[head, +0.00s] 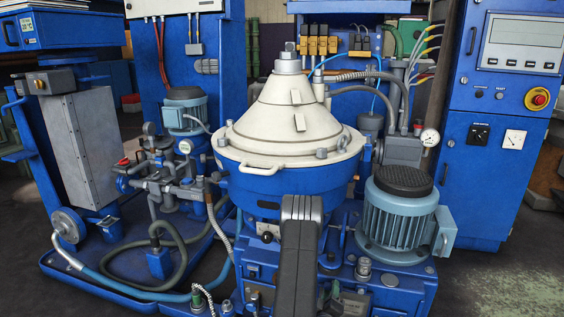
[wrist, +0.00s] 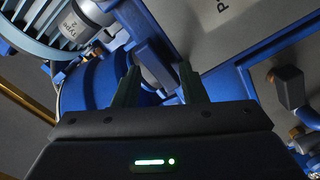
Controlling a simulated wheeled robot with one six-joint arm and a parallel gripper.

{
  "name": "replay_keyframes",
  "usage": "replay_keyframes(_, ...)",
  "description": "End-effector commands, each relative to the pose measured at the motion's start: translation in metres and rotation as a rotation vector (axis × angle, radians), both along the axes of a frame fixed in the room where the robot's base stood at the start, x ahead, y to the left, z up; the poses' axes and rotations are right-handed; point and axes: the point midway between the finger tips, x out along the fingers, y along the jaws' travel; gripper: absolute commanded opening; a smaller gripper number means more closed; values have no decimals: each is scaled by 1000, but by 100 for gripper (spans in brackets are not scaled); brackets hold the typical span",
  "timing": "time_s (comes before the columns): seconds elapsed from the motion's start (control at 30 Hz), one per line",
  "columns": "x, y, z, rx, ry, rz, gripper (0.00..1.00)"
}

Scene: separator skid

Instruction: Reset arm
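My gripper (wrist: 160,68) shows at the bottom of the wrist view, its two dark fingers apart with a clear gap between them. I see nothing held; a grey rounded part and blue metal of the machine lie behind the gap. A green light glows on the gripper's dark body. In the head view my dark arm rises at the bottom middle, in front of the separator (head: 285,115) with its cream conical lid. The fingers cannot be made out in the head view.
A finned motor (head: 398,215) stands right of the separator. The blue control cabinet (head: 500,110) with a red emergency button (head: 538,99) is at the right. Pipes and valves (head: 160,180) and a grey box (head: 82,150) fill the left. Bare floor (head: 495,285) shows at lower right.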

Motion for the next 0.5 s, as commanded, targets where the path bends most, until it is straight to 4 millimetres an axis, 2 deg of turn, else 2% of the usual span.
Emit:
replay_keyframes(0.2,0,0,1,111,-32,0,38)
replay_keyframes(0.5,0,-1,1,150,-44,0,38)
